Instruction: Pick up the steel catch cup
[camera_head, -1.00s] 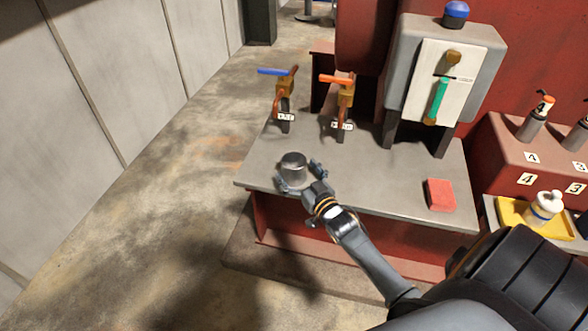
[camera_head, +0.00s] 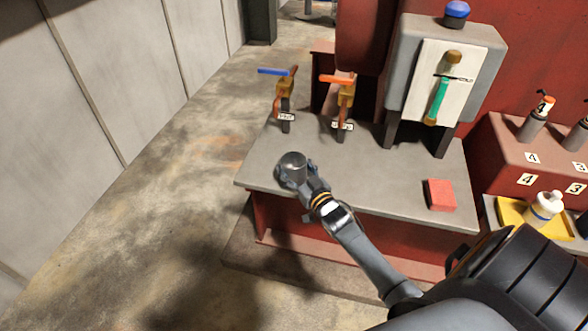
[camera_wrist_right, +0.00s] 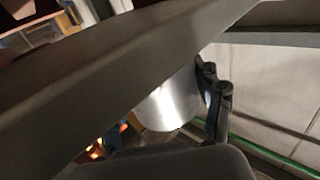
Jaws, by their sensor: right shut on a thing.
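The steel catch cup (camera_head: 293,164) is a small grey metal cup at the left front of the grey bench top (camera_head: 385,185). My right gripper (camera_head: 293,174) is shut on it, with its fingers around the cup's sides. In the right wrist view the shiny cup wall (camera_wrist_right: 170,108) shows beside a dark finger (camera_wrist_right: 214,98). A large dark shape hides part of the cup there. I cannot tell whether the cup touches the bench. My left gripper is not in view.
Two valves with a blue handle (camera_head: 274,72) and an orange handle (camera_head: 337,79) stand behind the cup. A red block (camera_head: 440,195) lies on the bench at the right. A grey box with a sight gauge (camera_head: 438,100) stands behind. Open floor lies left.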

